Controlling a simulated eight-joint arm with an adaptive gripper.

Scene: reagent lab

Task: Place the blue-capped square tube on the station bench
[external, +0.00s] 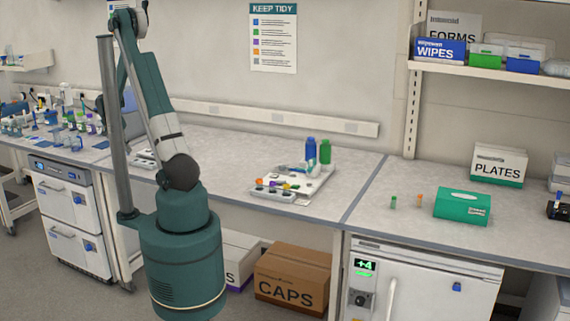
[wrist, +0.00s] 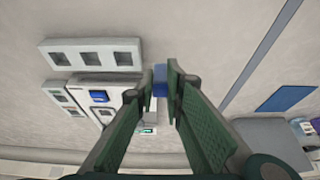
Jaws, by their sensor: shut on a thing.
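In the wrist view, my gripper (wrist: 161,88) is shut on the blue-capped square tube (wrist: 160,76). Only a blue square piece of it shows between the two green fingertips; the rest of it is hidden. It is in front of the pale bench top (wrist: 205,45), and I cannot tell how high above it. In the external view, the station bench (external: 240,150) runs behind my arm; my gripper cannot be made out there.
In the wrist view, a grey rack with square wells (wrist: 92,56) and a white device (wrist: 100,95) lie left of the fingers. A blue mat (wrist: 285,98) is at right. A cluttered tray (external: 300,183) and bottles (external: 311,150) stand further along the bench.

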